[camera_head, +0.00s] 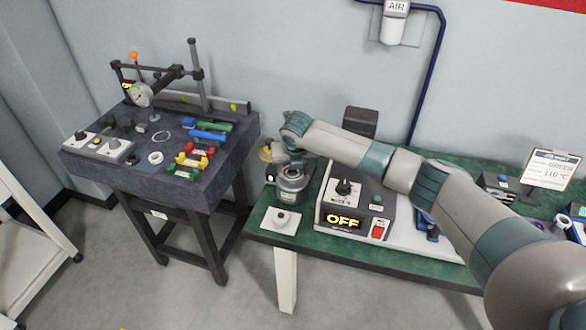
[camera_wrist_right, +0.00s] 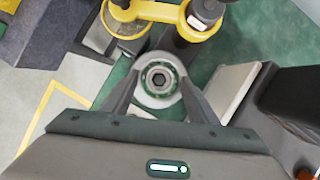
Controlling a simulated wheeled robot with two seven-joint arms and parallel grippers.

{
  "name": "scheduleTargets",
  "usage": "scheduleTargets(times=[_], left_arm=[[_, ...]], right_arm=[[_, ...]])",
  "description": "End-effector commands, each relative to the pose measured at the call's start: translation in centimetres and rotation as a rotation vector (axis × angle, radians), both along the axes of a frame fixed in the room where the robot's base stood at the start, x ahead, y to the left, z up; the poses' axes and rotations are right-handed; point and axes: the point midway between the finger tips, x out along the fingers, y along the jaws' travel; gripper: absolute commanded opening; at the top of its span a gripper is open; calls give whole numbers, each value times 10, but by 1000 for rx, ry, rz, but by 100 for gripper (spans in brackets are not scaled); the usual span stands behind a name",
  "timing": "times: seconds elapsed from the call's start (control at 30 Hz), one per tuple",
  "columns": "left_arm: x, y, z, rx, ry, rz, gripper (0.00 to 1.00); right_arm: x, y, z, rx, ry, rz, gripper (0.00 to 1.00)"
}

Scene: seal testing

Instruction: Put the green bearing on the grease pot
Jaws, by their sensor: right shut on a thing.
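In the right wrist view, the green bearing (camera_wrist_right: 158,80), a pale ring with a green band and a dark hex centre, sits between the two fingers of my right gripper (camera_wrist_right: 158,88). The fingers are shut on it. A round pot with brownish contents (camera_wrist_right: 128,46) shows just beyond the bearing, beside yellow parts; I take it for the grease pot but cannot be sure. In the head view my right gripper (camera_head: 291,184) is over the left end of the green bench, and the bearing cannot be made out there. My left gripper is out of view.
A control box reading OFF (camera_head: 342,220) stands right of my right gripper on the green bench (camera_head: 402,258). A white plate with a knob (camera_head: 280,221) lies at the bench's left front. A dark table (camera_head: 135,178) with gauges and coloured tools stands left, across a floor gap.

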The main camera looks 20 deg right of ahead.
Motion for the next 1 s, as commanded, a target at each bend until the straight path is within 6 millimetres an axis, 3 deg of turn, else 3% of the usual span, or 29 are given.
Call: scheduleTargets(times=[0.4, 0.43, 0.5, 0.8, 1.0], left_arm=[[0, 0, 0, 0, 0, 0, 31], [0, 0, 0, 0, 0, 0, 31], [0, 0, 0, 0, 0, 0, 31], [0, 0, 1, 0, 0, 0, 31], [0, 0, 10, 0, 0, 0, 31]], right_arm=[[1, 0, -1, 1, -2, 0, 22], [1, 0, -1, 1, -2, 0, 60], [1, 0, -1, 1, -2, 0, 75], [0, 0, -1, 0, 0, 0, 75], [0, 0, 10, 1, 0, 0, 75]])
